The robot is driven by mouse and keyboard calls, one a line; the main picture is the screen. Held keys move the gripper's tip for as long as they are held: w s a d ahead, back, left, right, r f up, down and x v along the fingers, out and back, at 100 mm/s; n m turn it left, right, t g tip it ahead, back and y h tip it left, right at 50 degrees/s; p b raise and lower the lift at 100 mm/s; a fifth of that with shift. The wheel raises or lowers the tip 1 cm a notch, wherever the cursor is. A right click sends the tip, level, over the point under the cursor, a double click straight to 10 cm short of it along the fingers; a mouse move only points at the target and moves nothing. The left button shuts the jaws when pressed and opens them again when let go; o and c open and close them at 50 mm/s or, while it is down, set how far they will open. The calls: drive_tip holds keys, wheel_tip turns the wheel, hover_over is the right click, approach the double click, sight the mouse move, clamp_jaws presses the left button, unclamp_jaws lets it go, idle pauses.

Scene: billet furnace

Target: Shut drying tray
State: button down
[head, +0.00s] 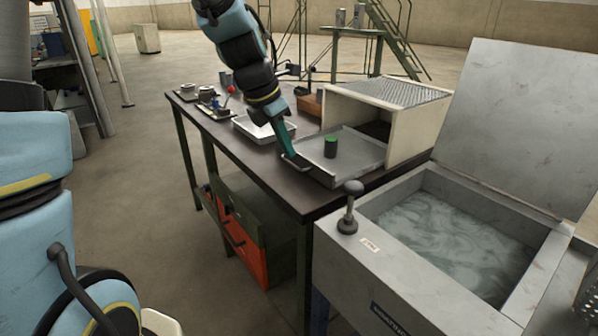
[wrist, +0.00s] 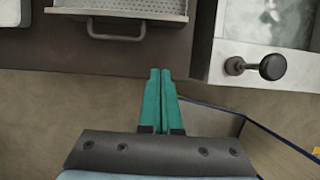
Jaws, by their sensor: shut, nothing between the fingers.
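The drying tray (head: 370,150) is a grey metal tray pulled out of the front of a pale box (head: 425,130) with a perforated top. My gripper (head: 291,157) has green fingers, shut and empty. In the head view its tips appear close to the tray's handle end. In the wrist view the fingertips (wrist: 160,72) are below and right of the handle, apart from it in the picture.
The tray box stands on a dark table (head: 250,165). A white shallow tray (head: 262,130) and small parts lie further left on it. An open bath of cloudy liquid (head: 450,240) with a black knob (head: 350,190) stands at the right. Floor is clear at left.

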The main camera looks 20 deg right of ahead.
drive_tip(key=p+x, duration=0.1)
drive_tip(key=x, duration=0.8)
drive_tip(key=shift+f, duration=0.3)
drive_tip(key=shift+w+d+p, duration=0.25)
drive_tip(key=shift+d+p, duration=0.4)
drive_tip(key=shift+d, duration=0.55)
drive_tip(key=shift+w+d+f, duration=0.1)
drive_tip(key=shift+d, duration=0.35)
drive_tip(key=shift+w+d+f, duration=0.1)
drive_tip(key=shift+w+d, duration=0.05)
drive_tip(key=shift+d, duration=0.25)
